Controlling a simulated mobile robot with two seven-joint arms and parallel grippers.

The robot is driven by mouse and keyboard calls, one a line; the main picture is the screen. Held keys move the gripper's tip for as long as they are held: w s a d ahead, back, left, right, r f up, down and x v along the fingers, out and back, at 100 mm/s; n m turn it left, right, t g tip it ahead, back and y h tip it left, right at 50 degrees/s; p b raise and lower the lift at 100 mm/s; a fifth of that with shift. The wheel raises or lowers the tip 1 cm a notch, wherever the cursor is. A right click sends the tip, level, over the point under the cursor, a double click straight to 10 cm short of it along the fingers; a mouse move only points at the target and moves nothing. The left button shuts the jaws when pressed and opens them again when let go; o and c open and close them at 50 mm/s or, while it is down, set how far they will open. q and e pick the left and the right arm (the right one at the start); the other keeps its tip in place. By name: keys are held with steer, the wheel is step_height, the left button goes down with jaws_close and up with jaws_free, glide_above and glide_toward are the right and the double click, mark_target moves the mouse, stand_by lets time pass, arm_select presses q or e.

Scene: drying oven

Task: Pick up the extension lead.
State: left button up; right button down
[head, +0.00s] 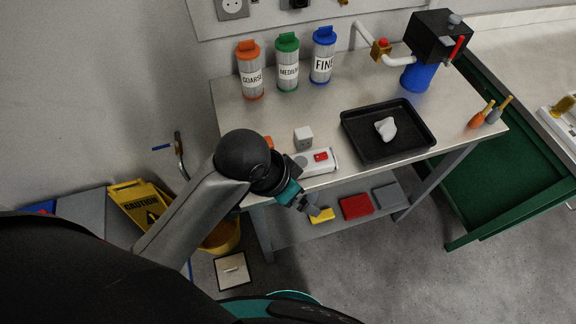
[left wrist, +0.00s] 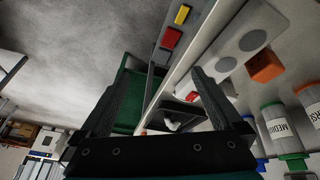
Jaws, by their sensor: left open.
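The extension lead (head: 318,162) is a white strip with a red switch and grey round sockets. It lies at the front edge of the metal bench, partly hidden behind my left arm in the head view. In the left wrist view the lead (left wrist: 241,42) shows two grey sockets, to the right of the fingers. My left gripper (head: 307,204) is open and empty, just in front of the bench edge, apart from the lead. Its two dark fingers (left wrist: 163,88) are spread wide in the left wrist view. My right gripper is not in view.
A white cube (head: 303,137) and an orange block (left wrist: 265,67) sit close by the lead. A black tray (head: 365,153) with a white lump stands to its right. Three filter canisters (head: 287,66) stand behind. A lower shelf holds yellow, red (head: 355,207) and grey blocks.

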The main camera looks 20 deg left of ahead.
arm_select(q)
steer(key=w+a+r+m+g+y, duration=0.3)
steer(key=w+a+r+m, duration=0.2)
steer(key=w+r, duration=0.35)
steer(key=b, duration=0.2)
glide_above(306, 160)
steer(key=s+a, duration=0.3)
steer(key=a, duration=0.1)
step_height(306, 160, down, 10)
steer(key=shift+f, duration=0.2)
steer(key=f, duration=0.1)
steer(key=f+b, duration=0.1)
steer(key=f, duration=0.3)
steer(key=shift+w+d+f, duration=0.1)
steer(key=shift+w+d, duration=0.05)
steer(key=shift+w, duration=0.1)
jaws_close()
